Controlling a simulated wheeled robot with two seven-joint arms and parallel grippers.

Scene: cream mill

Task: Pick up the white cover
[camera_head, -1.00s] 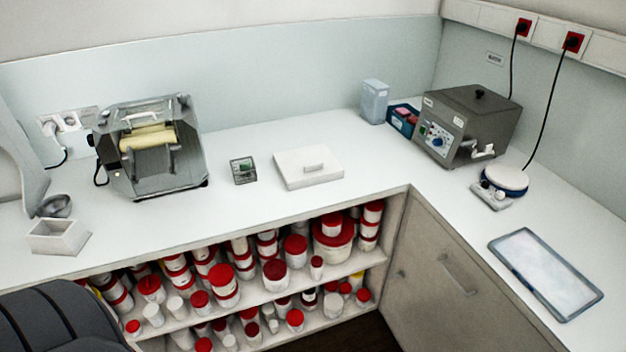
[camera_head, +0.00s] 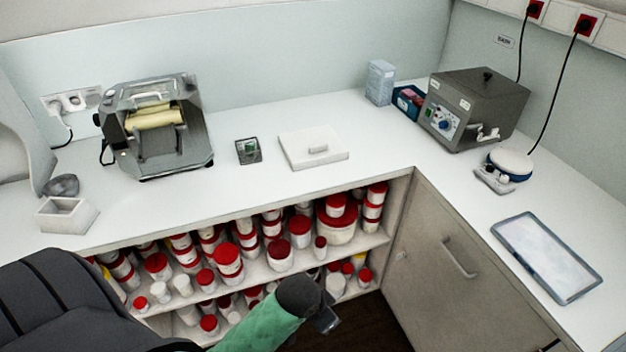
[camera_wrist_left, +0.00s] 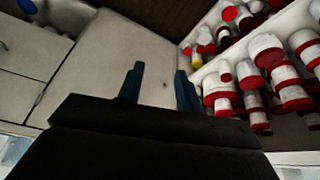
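The white cover (camera_head: 300,157), a flat square lid with a small raised handle on top, lies flat on the white counter near the back, left of the counter's inner corner. My left gripper (camera_head: 326,320) is at the bottom of the head view, in front of the shelves and well below and apart from the cover. In the left wrist view its two dark fingers (camera_wrist_left: 158,85) stand apart with nothing between them. The cover does not show in the left wrist view. My right gripper is not in view.
The counter (camera_head: 235,185) edge and shelves of red-lidded jars (camera_head: 280,255) lie between my gripper and the cover. A small dark box (camera_head: 248,151) stands left of the cover, a roller mill (camera_head: 155,128) farther left.

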